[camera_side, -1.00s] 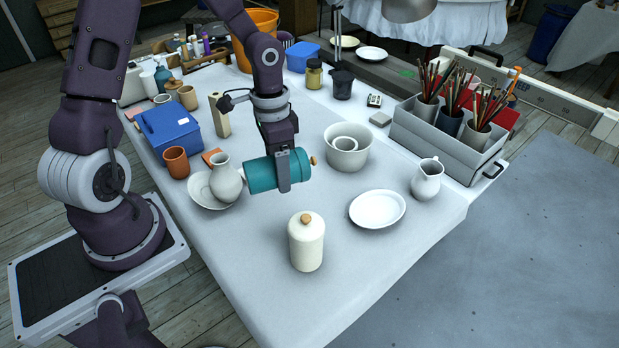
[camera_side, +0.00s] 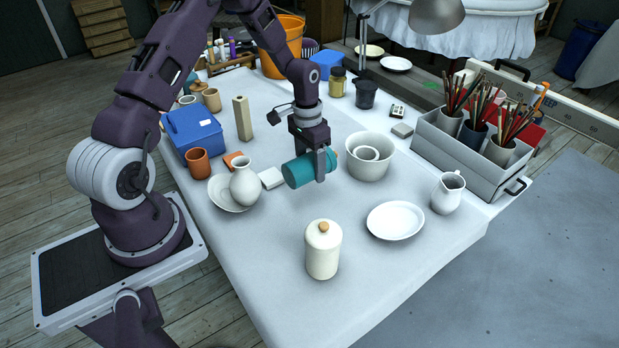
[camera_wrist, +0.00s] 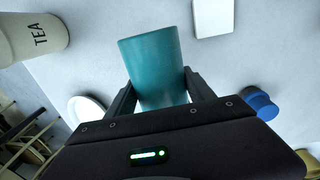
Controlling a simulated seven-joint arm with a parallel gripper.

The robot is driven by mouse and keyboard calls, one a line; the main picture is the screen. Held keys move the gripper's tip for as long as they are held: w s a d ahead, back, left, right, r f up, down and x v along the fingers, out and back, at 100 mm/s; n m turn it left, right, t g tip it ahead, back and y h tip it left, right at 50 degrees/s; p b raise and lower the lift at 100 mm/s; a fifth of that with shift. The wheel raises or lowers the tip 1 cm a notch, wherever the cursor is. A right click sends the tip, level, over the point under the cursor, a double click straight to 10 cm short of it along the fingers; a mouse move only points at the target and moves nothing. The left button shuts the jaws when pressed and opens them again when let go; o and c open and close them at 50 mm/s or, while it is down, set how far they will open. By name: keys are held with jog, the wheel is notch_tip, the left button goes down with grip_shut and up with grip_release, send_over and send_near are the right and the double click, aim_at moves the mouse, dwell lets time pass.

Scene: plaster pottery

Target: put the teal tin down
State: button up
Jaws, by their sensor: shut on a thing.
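The teal tin (camera_side: 300,171) lies on its side in my gripper (camera_side: 320,177), close above or at the table beside the white bowls. I cannot tell whether it touches the table. My gripper is shut on it, with a finger on each side. In the wrist view the teal tin (camera_wrist: 153,68) sits between the two fingers of my gripper (camera_wrist: 162,88), its far end pointing away from the palm.
A white vase (camera_side: 244,183) on a saucer and a small white block (camera_side: 271,178) stand to the left. Nested white bowls (camera_side: 371,170) are close on the right. A cream lidded canister (camera_side: 323,252) and a white plate (camera_side: 395,222) stand in front. The table between is clear.

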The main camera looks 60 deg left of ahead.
aim_at(311, 191)
notch_tip(311, 191, down, 5)
dwell(0.3)
jog(key=o, duration=1.5)
jog(key=shift+f, duration=0.15)
jog(key=shift+c, duration=0.2)
